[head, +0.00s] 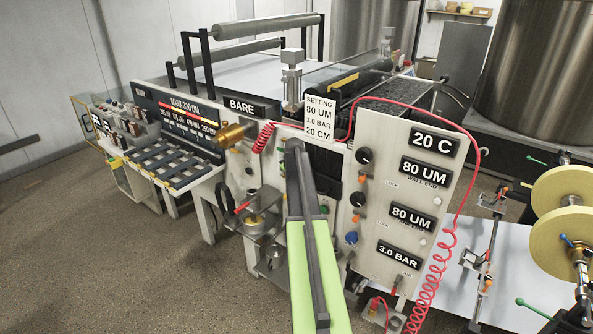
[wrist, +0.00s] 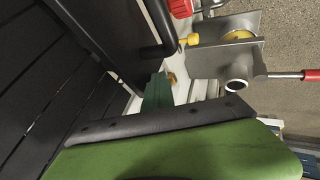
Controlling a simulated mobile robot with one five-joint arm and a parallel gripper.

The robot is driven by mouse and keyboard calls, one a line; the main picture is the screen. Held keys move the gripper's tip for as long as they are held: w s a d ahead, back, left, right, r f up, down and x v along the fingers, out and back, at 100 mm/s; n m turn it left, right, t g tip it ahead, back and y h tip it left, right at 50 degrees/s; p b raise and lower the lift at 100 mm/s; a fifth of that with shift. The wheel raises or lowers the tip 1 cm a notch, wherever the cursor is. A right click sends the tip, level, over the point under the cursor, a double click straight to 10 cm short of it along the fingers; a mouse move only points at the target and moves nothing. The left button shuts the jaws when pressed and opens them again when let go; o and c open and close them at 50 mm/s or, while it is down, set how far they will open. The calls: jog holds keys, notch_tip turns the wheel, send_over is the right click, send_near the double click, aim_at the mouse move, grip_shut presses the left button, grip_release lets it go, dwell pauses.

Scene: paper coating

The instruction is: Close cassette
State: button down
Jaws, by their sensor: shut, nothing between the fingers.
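My arm reaches from the bottom of the head view to the front of the coating machine. My gripper (head: 294,147) is at its far end, shut and empty, in front of the machine's dark central opening (head: 326,165). I cannot tell for sure which part is the cassette. The wrist view shows dark slatted panels (wrist: 35,85) on the left and a black bent bar (wrist: 160,28) beside them. My green arm part covers the bottom of that view. A steel bracket with a yellow roller (wrist: 225,42) is at upper right. Whether my gripper touches anything is unclear.
A control panel (head: 405,215) with knobs and readouts stands right of my arm, with a red coiled hose (head: 441,270). A steel bracket with a red handle (head: 243,208) juts out left of my arm. The floor (head: 90,250) at left is clear.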

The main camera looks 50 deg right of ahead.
jog(key=shift+w+d+r, duration=0.15)
jog(key=shift+d+r, duration=0.05)
jog(key=shift+d, duration=0.15)
jog(key=s+a+r+p, duration=0.5)
jog(key=a+r+p, duration=0.2)
jog(key=a+p, duration=0.1)
jog(key=shift+a+r, duration=0.3)
jog(key=shift+a, duration=0.1)
jog(key=shift+s, duration=0.1)
